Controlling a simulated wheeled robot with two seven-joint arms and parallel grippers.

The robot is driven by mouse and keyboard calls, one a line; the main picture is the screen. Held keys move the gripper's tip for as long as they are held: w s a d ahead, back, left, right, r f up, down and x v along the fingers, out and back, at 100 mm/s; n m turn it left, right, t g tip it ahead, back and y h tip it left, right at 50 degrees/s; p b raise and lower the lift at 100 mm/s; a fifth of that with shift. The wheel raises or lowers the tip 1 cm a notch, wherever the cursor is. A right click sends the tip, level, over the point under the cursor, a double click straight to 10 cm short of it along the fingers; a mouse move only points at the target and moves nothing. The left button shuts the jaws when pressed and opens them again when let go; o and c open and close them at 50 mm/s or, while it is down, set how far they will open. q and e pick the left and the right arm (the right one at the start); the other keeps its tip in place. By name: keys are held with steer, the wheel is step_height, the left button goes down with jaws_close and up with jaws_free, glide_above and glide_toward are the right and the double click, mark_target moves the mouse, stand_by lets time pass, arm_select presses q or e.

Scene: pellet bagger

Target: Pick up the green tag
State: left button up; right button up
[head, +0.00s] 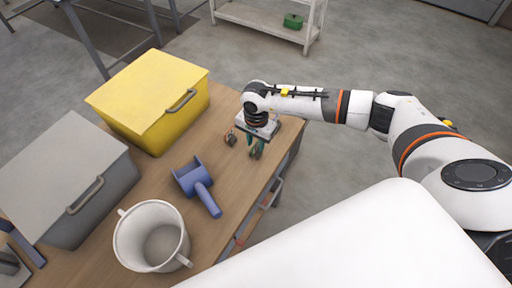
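My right gripper (243,145) points down over the wooden table (228,196) near its right edge. Its two fingers look spread apart, with bare tabletop between them. A small dark green patch (257,149) shows at the right-hand finger. It is too small to tell whether it is the green tag or part of the gripper. No other green tag can be made out on the table. My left gripper is not in view.
A yellow lidded box (150,85) stands left of the gripper, with a grey lidded box (62,165) nearer. A blue scoop (197,184) and a white bucket (150,232) are on the table. A green object (293,21) sits on a far white shelf (262,20).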

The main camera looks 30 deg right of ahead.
steer(key=shift+f, duration=0.5)
steer(key=shift+c, duration=0.2)
jaws_close()
